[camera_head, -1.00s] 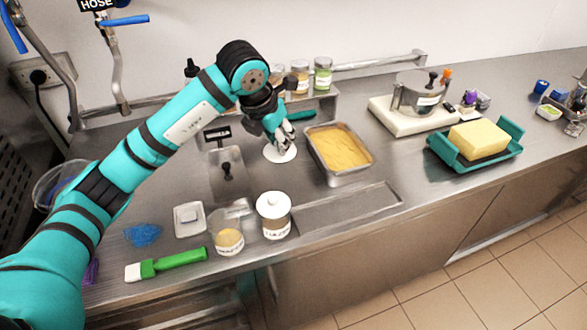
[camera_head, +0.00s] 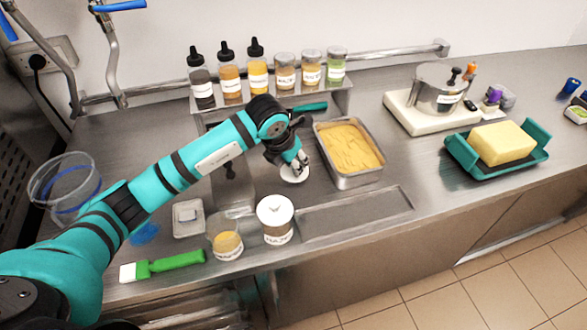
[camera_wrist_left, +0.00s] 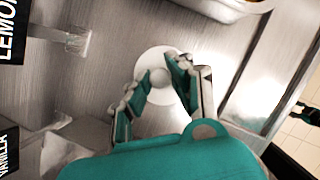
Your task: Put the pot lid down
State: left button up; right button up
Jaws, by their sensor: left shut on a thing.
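The pot lid (camera_head: 294,176) is a small white round disc with a knob. My left gripper (camera_head: 301,163) is shut on its knob, from above. In the left wrist view the two fingers (camera_wrist_left: 160,80) close around the knob of the lid (camera_wrist_left: 153,62). The lid is over bare steel counter, left of the metal pan of yellow mix. I cannot tell whether it touches the counter. A white-topped labelled pot (camera_head: 275,218) stands nearer the front edge, apart from the lid. My right gripper is not in view.
The metal pan (camera_head: 377,178) is close on the lid's right. Bottles and jars line a back shelf (camera_head: 310,98). A butter tray (camera_head: 541,139) is right.

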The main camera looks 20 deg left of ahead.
pick_arm(q)
notch_tip(320, 180, down, 2)
jog(key=shift+s+f+p, duration=0.1)
jog(key=shift+f+p, duration=0.15)
jog(key=shift+p, duration=0.05)
jog(key=shift+f, duration=0.5)
jog(key=o, duration=0.8)
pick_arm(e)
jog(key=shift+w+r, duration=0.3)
pick_arm(q)
jog(key=shift+r, duration=0.15)
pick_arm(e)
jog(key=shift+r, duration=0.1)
pick_arm(q)
jog(key=shift+r, duration=0.2)
jog(key=b+v, duration=0.2)
jog(key=v, duration=0.9)
jog(key=shift+r, duration=0.35)
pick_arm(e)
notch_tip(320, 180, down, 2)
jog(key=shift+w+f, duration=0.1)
pick_arm(q)
jog(key=shift+s+f, duration=0.1)
jog(key=shift+s, duration=0.05)
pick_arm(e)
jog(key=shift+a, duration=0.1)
